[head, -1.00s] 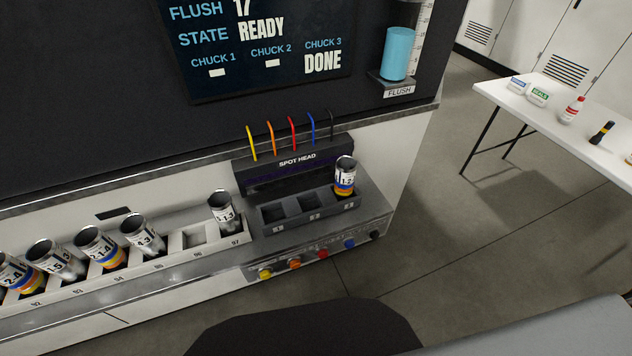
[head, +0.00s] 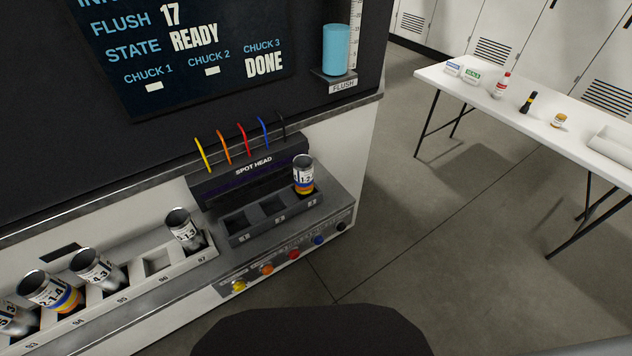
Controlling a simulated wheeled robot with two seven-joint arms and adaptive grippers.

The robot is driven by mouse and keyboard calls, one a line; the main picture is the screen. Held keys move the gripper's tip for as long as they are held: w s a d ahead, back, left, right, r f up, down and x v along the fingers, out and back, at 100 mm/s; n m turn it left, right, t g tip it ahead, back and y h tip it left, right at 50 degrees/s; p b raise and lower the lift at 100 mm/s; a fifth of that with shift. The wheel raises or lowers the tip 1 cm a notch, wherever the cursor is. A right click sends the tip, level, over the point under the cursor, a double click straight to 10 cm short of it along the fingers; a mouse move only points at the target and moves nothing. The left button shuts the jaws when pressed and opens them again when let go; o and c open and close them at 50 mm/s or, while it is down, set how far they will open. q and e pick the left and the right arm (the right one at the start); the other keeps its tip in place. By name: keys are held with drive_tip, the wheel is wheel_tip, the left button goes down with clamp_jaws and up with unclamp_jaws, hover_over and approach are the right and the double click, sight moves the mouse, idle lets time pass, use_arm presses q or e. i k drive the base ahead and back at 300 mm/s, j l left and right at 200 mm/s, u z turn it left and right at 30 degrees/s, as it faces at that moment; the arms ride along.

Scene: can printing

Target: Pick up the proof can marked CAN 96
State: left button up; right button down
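No mark reading CAN 96 can be made out in the head view. A can (head: 303,177) with a white label and blue, yellow and orange bands stands in the right-hand pocket of the spot head (head: 262,207), slightly tilted. The rack pocket (head: 158,261) labelled 96 is empty. Other silver cans stand in the rack, including one (head: 183,232) by label 97 and one (head: 98,268) by label 95. Neither gripper is in view.
The screen (head: 185,50) reads FLUSH 17, STATE READY and CHUCK 3 DONE. A blue flush cylinder (head: 337,50) is on the panel. Coloured buttons (head: 293,255) line the machine's front. A white table (head: 580,140) with small items stands right. Floor between is open.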

sight(303, 164)
drive_tip(key=k+j+z, duration=0.1)
drive_tip(key=z, duration=0.3)
drive_tip(key=k+z, duration=0.4)
drive_tip(key=i+j, duration=0.05)
drive_tip(key=i, duration=0.05)
